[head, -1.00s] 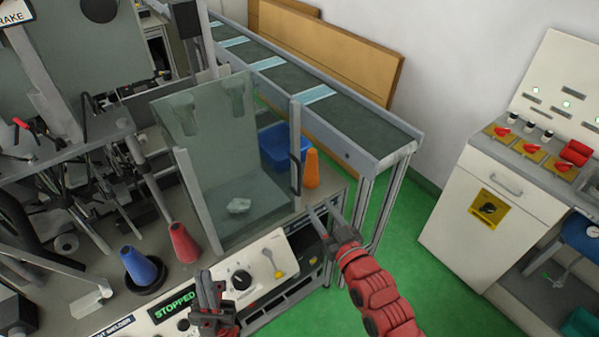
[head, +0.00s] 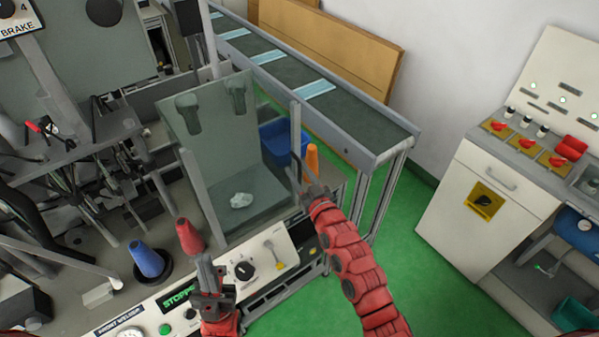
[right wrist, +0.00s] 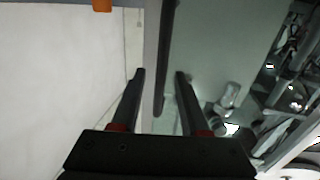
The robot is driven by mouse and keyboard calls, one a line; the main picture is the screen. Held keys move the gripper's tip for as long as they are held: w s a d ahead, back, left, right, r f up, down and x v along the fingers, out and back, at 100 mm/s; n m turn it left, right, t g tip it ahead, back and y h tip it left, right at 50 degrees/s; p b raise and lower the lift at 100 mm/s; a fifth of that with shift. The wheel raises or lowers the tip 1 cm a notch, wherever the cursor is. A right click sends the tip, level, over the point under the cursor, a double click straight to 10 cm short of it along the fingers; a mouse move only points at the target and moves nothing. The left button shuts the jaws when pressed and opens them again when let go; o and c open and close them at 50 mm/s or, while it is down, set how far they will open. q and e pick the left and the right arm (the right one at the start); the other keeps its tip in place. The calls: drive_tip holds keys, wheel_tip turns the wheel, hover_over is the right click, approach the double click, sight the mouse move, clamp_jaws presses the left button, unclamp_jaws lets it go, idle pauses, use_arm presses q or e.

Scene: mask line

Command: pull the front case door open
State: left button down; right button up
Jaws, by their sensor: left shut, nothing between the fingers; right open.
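The transparent front case door (head: 215,150) stands upright, with a grey frame post (head: 296,130) at its right edge. A dark handle (head: 293,172) is on that post; it also shows as a dark bar in the right wrist view (right wrist: 165,60). My right gripper (head: 304,186) is open at the handle in the head view. In the right wrist view its fingers (right wrist: 160,74) lie on either side of the handle and post; contact cannot be told. My left gripper (head: 207,262) is shut and empty above the control panel. A pale crumpled piece (head: 241,200) shows through the case.
A conveyor (head: 350,120) runs behind. Green floor (head: 395,225) is clear to the right.

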clamp_jaws()
idle(1.4)
